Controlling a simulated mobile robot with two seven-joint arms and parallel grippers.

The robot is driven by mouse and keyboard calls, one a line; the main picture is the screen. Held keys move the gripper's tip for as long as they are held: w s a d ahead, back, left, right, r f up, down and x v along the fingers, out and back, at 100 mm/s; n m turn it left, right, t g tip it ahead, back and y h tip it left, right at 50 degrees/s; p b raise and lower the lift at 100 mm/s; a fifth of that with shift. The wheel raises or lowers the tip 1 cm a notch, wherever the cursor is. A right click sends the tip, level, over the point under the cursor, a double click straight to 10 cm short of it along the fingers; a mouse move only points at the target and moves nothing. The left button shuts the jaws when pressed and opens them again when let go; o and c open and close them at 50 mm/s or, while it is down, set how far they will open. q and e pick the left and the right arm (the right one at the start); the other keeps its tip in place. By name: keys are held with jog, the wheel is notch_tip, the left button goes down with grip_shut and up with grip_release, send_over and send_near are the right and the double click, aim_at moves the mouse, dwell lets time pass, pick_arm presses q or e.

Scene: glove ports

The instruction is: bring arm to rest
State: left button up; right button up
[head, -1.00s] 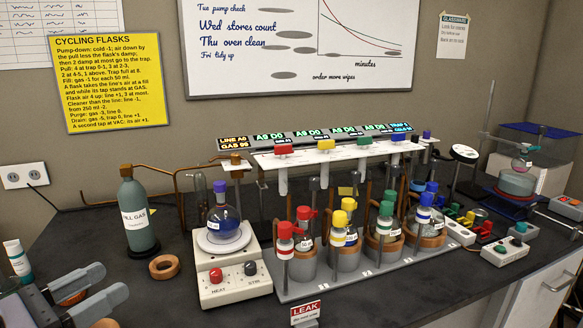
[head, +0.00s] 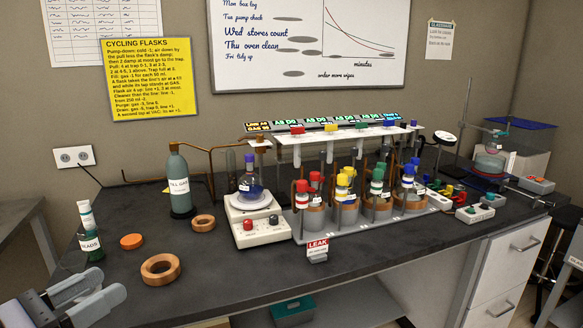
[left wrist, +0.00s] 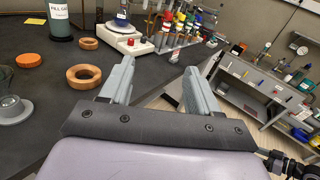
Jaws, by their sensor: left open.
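The same cork ring (head: 160,268) lies on the bench in the head view. My right gripper shows in neither view.
A gas bottle (head: 180,182), a stirrer hotplate (head: 258,228) with a round flask (head: 250,186), and a rack of capped flasks (head: 345,190) stand on the bench. A LEAK sign (head: 318,250) is at its front edge. A small tube bottle (head: 90,232) stands left.

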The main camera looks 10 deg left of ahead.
pick_arm(q)
jog(key=s+a+f+n+g+y, duration=0.1)
jog(key=a+f+n+y, duration=0.15)
jog(key=f+n, duration=0.8)
jog(key=s+a+f+n+g+y, duration=0.2)
jog(key=f+n+y, duration=0.2)
jog(key=f+n, duration=0.65)
jog(key=s+d+f+n+g+h, duration=0.1)
jog(key=d+f+n, duration=0.6)
jog(key=d+n, duration=0.1)
jog(key=s+d+f+n+g+h, duration=0.1)
jog(key=s+d+f+n+g, duration=0.1)
jog(key=d+f+n, duration=0.5)
jog(key=d, duration=0.3)
jog(key=shift+s+d+f+n, duration=0.15)
jog(key=shift+s+d+n, duration=0.15)
jog(key=shift+n, duration=0.1)
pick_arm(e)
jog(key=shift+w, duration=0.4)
pick_arm(q)
jog(key=c, duration=0.3)
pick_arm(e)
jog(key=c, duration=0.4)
pick_arm(q)
jog(key=shift+c, duration=0.2)
